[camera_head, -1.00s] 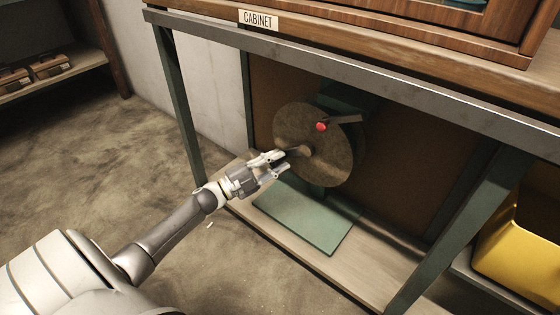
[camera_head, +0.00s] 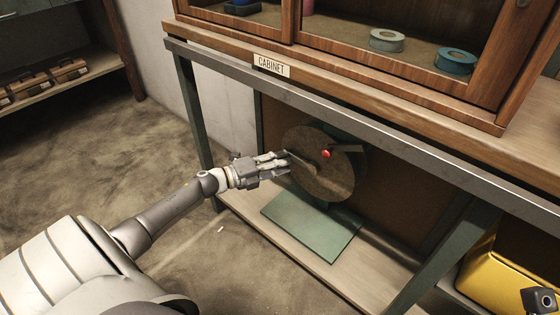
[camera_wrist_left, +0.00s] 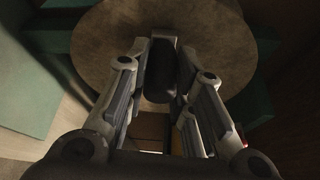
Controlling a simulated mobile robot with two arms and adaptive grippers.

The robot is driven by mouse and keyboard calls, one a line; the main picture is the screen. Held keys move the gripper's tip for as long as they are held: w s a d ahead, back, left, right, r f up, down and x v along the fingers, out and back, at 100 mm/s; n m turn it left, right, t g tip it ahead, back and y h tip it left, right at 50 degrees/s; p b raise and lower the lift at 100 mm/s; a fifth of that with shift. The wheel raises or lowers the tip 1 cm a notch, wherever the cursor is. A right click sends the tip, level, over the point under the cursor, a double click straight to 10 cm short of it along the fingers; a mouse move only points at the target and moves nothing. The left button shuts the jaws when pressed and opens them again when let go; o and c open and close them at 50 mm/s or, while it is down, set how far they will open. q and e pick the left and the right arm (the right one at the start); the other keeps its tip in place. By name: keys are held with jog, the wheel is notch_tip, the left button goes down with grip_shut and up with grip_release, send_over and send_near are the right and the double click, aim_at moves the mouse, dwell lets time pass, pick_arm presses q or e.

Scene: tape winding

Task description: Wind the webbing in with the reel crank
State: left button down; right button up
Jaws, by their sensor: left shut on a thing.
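The reel (camera_head: 325,183) is a large brown disc standing upright under the bench on a green base plate (camera_head: 310,229). My left gripper (camera_head: 287,163) is at the disc's left side, shut on the dark crank handle (camera_wrist_left: 160,72). In the left wrist view the handle lies between the two fingers, with the reel disc (camera_wrist_left: 215,50) behind it. A red knob (camera_head: 326,154) sits close to the disc's face, near a dark lever. I cannot make out the webbing. Part of what looks like my right gripper (camera_head: 540,300) shows at the bottom right corner.
The bench's metal front rail (camera_head: 370,130) runs above the reel, and a green leg (camera_head: 440,255) stands to the right. A cabinet (camera_head: 400,85) with tape rolls is on top. A yellow bin (camera_head: 490,275) is at the lower right. Floor at the left is open.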

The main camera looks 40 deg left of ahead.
dwell(0.4)
pick_arm(q)
jog(key=c, duration=1.3)
grip_release()
jog(key=shift+o, duration=0.2)
jog(key=shift+s, duration=0.1)
jog(key=v, duration=1.2)
jog(key=shift+r, duration=0.1)
